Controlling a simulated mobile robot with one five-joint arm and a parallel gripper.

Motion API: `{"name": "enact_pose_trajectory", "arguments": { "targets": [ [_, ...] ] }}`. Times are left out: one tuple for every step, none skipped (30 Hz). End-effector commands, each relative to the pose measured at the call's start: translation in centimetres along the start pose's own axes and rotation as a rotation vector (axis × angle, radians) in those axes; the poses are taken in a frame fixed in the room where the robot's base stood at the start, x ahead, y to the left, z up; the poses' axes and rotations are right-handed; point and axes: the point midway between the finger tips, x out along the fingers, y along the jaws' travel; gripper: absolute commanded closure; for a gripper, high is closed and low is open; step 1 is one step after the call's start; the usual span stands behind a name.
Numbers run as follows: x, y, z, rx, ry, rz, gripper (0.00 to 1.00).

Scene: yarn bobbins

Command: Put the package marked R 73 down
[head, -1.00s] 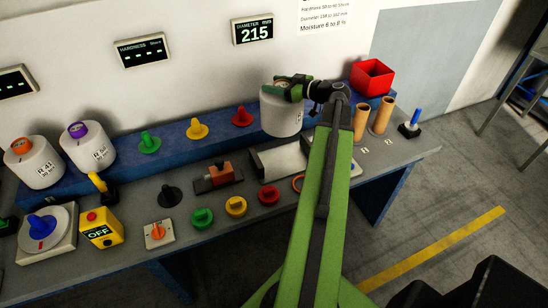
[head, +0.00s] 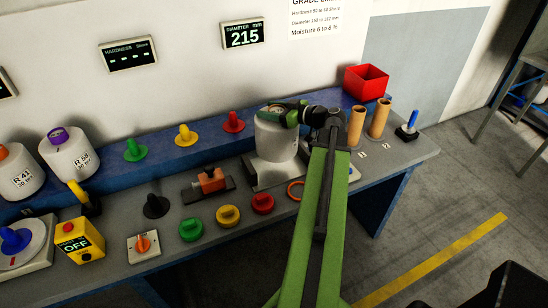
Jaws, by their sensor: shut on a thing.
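A white cylindrical package (head: 274,141) hangs upright from my gripper (head: 279,114); its label is not readable in this view, so I cannot confirm R 73. My gripper is shut on its top. The package is in front of or over a pale metal cradle (head: 262,181) on the bench and hides the cradle's upper part. I cannot tell whether the two touch. My green arm reaches up from the bottom and covers the area right of the package.
Packages R 41 (head: 20,176) and R 58 (head: 68,157) stand on the blue shelf (head: 111,164) at left. Coloured pegs line the shelf. A red box (head: 366,82), cardboard tubes (head: 357,127) and a blue-handled tool (head: 408,126) are right. The diameter display (head: 243,34) reads 215.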

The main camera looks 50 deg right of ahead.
Motion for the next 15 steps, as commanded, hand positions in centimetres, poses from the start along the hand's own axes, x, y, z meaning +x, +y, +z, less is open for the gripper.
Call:
{"name": "enact_pose_trajectory", "arguments": {
  "targets": [
    [0.2,0.0,0.6,0.001,0.003,0.000,1.00],
    [0.2,0.0,1.0,0.001,0.003,0.000,1.00],
    [0.4,0.0,1.7,0.001,0.003,0.000,1.00],
    [0.5,0.0,2.2,0.001,0.003,0.000,1.00],
    [0.6,0.0,2.8,0.001,0.003,0.000,1.00],
    [0.8,0.0,3.6,0.001,0.003,-0.001,1.00],
    [0.9,0.0,4.2,0.001,0.003,-0.001,1.00],
    [1.0,0.0,4.7,0.001,0.003,-0.001,1.00],
    [1.1,0.0,5.3,0.001,0.003,-0.001,1.00],
    [1.2,0.0,5.7,0.001,0.003,-0.001,1.00],
    [1.3,0.0,5.9,0.001,0.003,-0.001,1.00],
    [1.3,0.0,6.0,0.001,0.003,-0.001,1.00],
    [1.3,0.0,6.0,0.001,0.003,-0.001,1.00],
    [1.3,0.0,6.0,0.001,0.003,-0.001,1.00],
    [1.3,-0.1,5.9,0.001,0.003,-0.001,1.00]
  ]
}}
